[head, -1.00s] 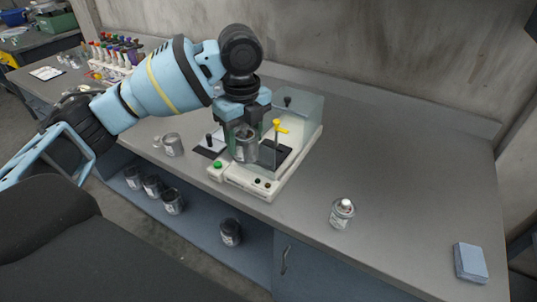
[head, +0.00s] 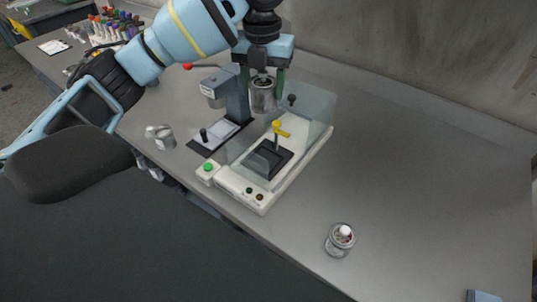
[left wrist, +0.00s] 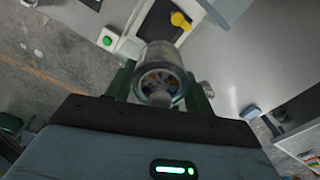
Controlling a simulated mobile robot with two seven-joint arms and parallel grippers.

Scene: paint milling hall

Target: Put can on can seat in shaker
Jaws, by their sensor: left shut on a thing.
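My left gripper (head: 262,80) is shut on a grey metal can (head: 262,97), held upright between its green fingers. The can appears behind the black seat in the head view; its exact height is unclear. In the left wrist view the can (left wrist: 160,72) sits between the fingers, partly hiding the shaker beyond. The shaker (head: 262,203) has a white base, a clear cover, a green button and a yellow clamp knob (head: 278,128). Its black can seat (head: 267,159) looks empty. My right gripper is not in view.
A blue-grey press (head: 237,98) with a red-tipped lever stands left of the held can. The bench at right is mostly clear.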

